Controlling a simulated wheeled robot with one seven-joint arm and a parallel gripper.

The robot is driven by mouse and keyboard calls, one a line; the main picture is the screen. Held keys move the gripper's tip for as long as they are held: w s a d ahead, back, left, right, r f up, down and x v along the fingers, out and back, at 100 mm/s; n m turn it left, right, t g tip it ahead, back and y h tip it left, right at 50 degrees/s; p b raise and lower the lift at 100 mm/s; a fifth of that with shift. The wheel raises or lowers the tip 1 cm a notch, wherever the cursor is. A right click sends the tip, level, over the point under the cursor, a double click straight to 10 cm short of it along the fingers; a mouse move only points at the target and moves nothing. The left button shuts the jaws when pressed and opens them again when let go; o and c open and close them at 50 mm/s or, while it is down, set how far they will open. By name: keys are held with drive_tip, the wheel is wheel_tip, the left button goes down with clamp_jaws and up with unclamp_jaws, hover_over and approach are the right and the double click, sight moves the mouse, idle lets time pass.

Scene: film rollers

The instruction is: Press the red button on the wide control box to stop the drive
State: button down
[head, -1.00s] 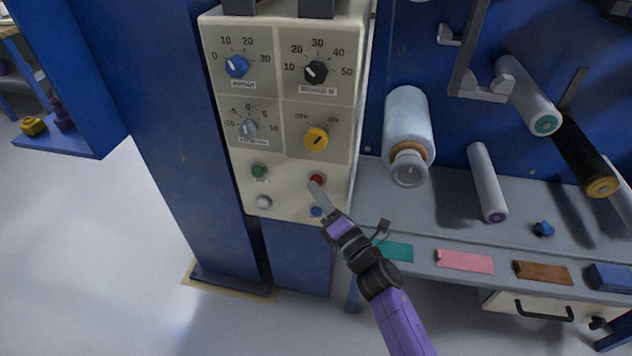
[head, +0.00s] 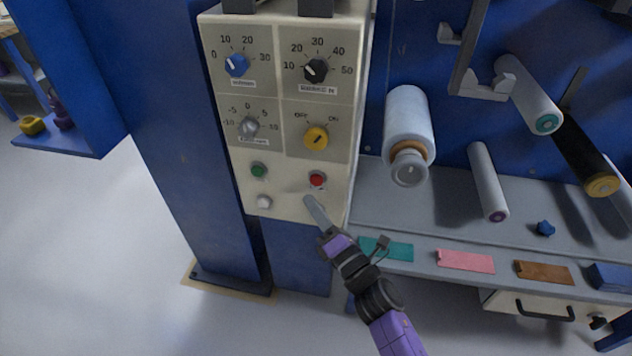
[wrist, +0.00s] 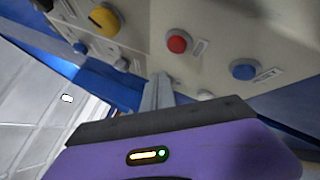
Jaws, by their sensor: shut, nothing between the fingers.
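The wide control box (head: 285,205) is a cream panel with knobs above and round buttons below. Its red button (head: 317,179) is at the lower right, under the yellow knob. It also shows in the wrist view (wrist: 179,41), uncovered. My gripper (head: 310,205) is shut and empty. In the head view its tips are just below and slightly left of the red button. In the wrist view its fingers (wrist: 158,92) end below the red button, apart from it in the picture. The blue button (wrist: 243,69) shows in the wrist view but is hidden behind my gripper in the head view.
A green button (head: 258,170) and a white button (head: 264,202) are at the panel's lower left. The yellow knob (head: 316,138) is above the red button. A large pale roller (head: 408,125) juts out right of the box, above a grey shelf (head: 440,210).

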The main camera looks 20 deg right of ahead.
drive_tip(key=shift+s+a, duration=0.5)
drive_tip(key=shift+s, duration=0.15)
idle(0.4)
drive_tip(key=s+r+m+g+h+p, duration=0.1)
drive_tip(key=s+r+m+g+p, duration=0.1)
drive_tip(key=s+m, duration=0.6)
drive_tip(key=s+r+m+g+h+p, duration=0.1)
drive_tip(key=s+r+m+p, duration=0.4)
drive_tip(key=s, duration=1.4)
drive_tip(key=s+r+m+g+p, duration=0.2)
drive_tip(key=s+r+m, duration=0.4)
drive_tip(key=s+m, duration=0.7)
drive_tip(key=shift+s+d+r+g+h+p, duration=0.2)
drive_tip(key=shift+s+r+g+h+p, duration=0.15)
drive_tip(key=shift+s+p, duration=0.35)
